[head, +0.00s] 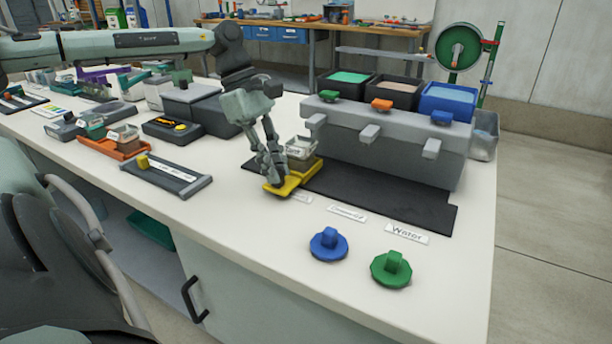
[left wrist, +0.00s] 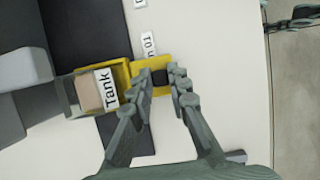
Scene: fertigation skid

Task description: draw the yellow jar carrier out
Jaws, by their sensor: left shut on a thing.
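The yellow jar carrier (head: 305,172) sits on the dark mat at the left end of the grey dosing block. In the left wrist view the carrier (left wrist: 121,73) holds a clear jar (left wrist: 84,92) labelled "Tank", which also shows in the head view (head: 299,148). My left gripper (head: 275,181) is shut on the carrier's front handle, at the mat's front edge. In the left wrist view its fingers (left wrist: 160,74) straddle the handle. What seems to be my right gripper (left wrist: 290,20) shows at the top right corner there, partly cut off.
The grey block (head: 385,140) stands behind the mat (head: 375,195). Blue (head: 328,244) and green (head: 391,269) knobbed discs lie at the front right. A dark grey tray (head: 168,176) lies left of the gripper. The white bench in front of the carrier is clear except for labels.

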